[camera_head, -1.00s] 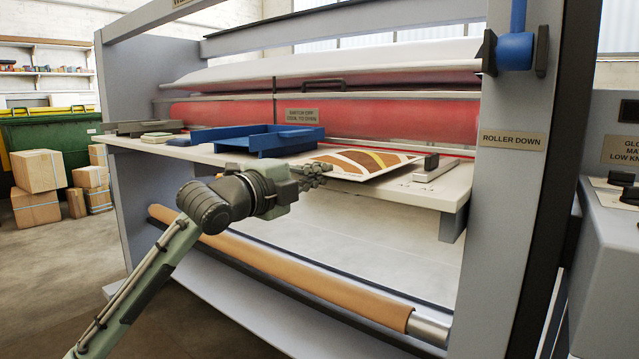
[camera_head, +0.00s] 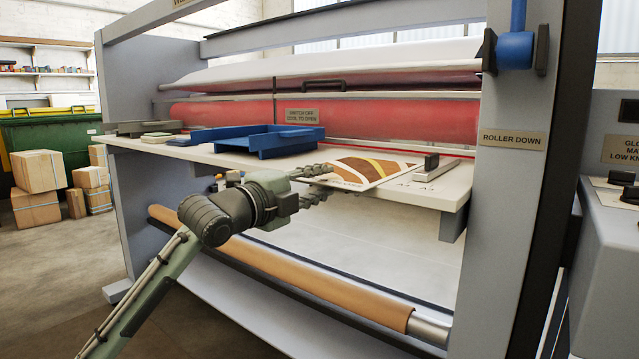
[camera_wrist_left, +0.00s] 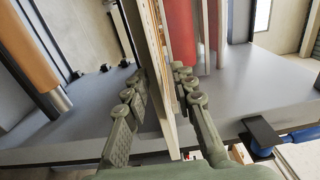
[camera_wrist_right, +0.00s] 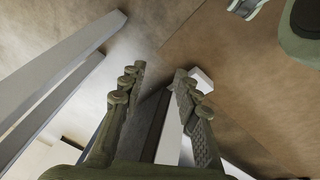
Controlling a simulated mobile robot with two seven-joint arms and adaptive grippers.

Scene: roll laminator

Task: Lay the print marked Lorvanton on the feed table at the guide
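The print (camera_head: 368,170), with brown, yellow and white bands and a white margin, lies flat on the right part of the white feed table (camera_head: 300,165). Its lettering is too small to read. Its right edge is close beside the metal guide bar (camera_head: 437,170); I cannot tell whether they touch. My left gripper (camera_head: 318,184) is open at the print's near left corner, one finger above the table edge and one below. The left wrist view shows the table edge between its spread fingers (camera_wrist_left: 160,82). My right gripper (camera_wrist_right: 158,88) is open and empty over the floor.
A blue tray (camera_head: 262,139) stands left of the print, and grey and pale pieces (camera_head: 155,130) lie farther left. The red roller (camera_head: 400,118) runs behind the table. A brown roll (camera_head: 300,278) lies below. The laminator's right post (camera_head: 505,200) stands beside the guide.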

